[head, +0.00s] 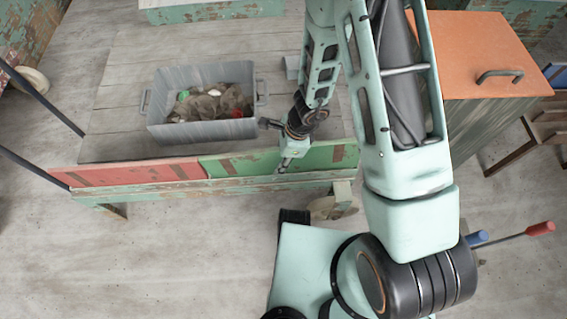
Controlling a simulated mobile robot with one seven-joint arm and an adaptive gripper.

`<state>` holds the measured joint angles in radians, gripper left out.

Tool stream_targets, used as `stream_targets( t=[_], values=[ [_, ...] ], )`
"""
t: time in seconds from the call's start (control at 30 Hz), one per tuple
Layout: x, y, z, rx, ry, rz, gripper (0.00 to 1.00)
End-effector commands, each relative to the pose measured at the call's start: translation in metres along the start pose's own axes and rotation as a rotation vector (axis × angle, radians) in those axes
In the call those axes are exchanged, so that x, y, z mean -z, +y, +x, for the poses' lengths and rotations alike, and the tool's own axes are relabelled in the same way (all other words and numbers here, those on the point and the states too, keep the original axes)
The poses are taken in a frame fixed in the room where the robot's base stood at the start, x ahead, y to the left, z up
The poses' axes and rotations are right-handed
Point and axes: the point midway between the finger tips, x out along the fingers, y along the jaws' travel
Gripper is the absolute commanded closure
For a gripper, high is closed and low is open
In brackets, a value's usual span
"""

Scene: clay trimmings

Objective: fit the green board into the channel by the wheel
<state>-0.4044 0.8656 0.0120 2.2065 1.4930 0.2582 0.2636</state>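The green board (235,166), with worn brown patches, stands on edge along the front right side of a low wooden cart (125,60). Its left end meets or overlaps the right end of a red board (120,174) in the same line. A pale green rail (150,193) runs below both boards; I cannot tell whether the green board's lower edge sits inside a channel there. A wheel (333,206) is under the cart's front right corner. My gripper (283,168) points down at the middle of the green board, overlapping it; whether its fingers grip it is too small to tell.
A grey bin (158,112) of clay trimmings stands on the cart behind the boards. A dark push handle (40,95) slants at the left. An orange-topped cabinet (465,45) stands at the right. The floor in front of the cart is clear at the left.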

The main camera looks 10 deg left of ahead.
Motion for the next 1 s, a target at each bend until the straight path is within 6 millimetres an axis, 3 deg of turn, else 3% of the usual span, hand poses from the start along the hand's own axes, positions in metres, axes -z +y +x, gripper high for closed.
stream_targets(
  t=[0.27,0.57,1.0],
  values=[
    [-0.0003,0.0001,0.004,0.0,0.0,-0.001,0.68],
    [-0.0003,0.0002,0.0038,0.0,0.0,-0.001,0.99],
    [-0.0006,-0.0002,0.0034,0.0,-0.001,-0.001,1.0]
  ],
)
